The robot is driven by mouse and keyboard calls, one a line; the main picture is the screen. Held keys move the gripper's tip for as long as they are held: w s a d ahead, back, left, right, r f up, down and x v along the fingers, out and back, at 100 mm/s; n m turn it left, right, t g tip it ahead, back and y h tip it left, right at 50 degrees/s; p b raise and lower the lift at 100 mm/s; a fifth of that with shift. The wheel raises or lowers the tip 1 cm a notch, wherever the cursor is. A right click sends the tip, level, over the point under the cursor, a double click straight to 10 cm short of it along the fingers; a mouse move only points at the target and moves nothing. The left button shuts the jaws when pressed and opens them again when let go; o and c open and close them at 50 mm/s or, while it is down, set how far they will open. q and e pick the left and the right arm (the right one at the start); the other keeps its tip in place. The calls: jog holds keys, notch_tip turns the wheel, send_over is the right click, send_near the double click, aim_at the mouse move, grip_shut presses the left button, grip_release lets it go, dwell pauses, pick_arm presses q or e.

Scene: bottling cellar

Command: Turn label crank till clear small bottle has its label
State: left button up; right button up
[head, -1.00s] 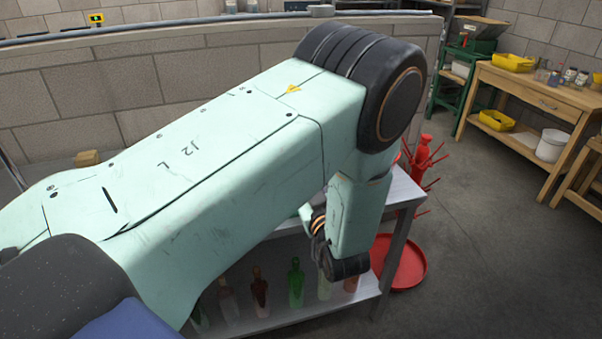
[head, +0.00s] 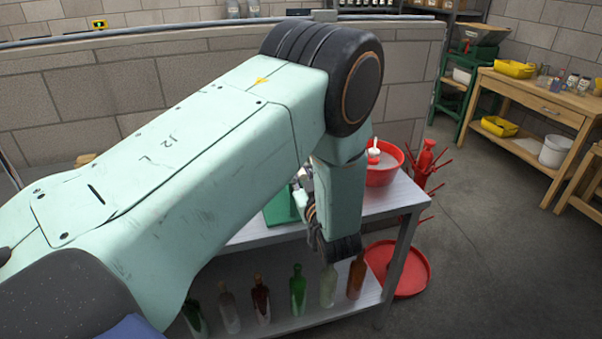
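My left arm crosses the view from the left and covers most of the metal table (head: 398,193). Its gripper is not visible, hidden behind the arm's own links. A green object (head: 282,208) shows in part on the tabletop behind the arm; I cannot tell whether it belongs to the labeller. No crank and no label can be made out. No small clear bottle shows on the visible part of the tabletop. My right gripper is out of view.
Several bottles, including a green bottle (head: 297,290) and a pale bottle (head: 328,286), stand on the table's lower shelf. A red bowl (head: 385,170) sits at the table's right end. Floor at right is clear.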

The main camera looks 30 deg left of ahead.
pick_arm(q)
grip_shut()
dwell(0.5)
